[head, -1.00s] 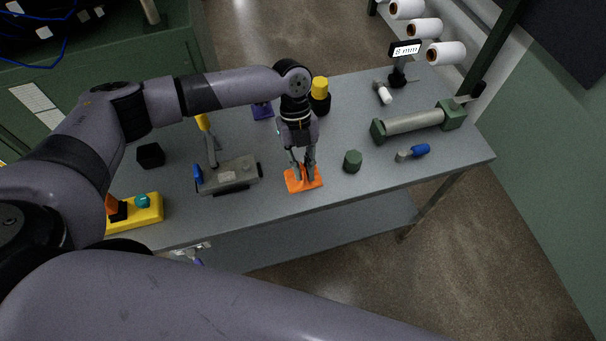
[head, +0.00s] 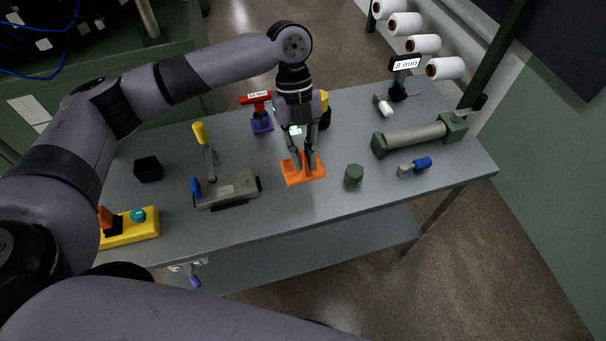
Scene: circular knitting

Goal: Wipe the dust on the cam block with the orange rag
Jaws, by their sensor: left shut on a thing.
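The orange rag (head: 312,176) is pinched in my left gripper (head: 303,165), which points down with its fingers closed on the middle of the cloth. The rag's flat edges spread around the fingertips; I cannot tell for sure whether it clears the table. A grey metal block, seemingly the cam block (head: 228,188), lies to the left of the rag, apart from it. It has a pale patch on top; whether that is dust is too small to tell. My right gripper is not in view.
A yellow-handled tool (head: 203,140) rises behind the block, near a blue handle (head: 196,187). A dark green cylinder (head: 353,176) stands right of the rag. A red-topped tool on a purple base (head: 262,124) stands behind. The grey table (head: 290,208) is bare in front.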

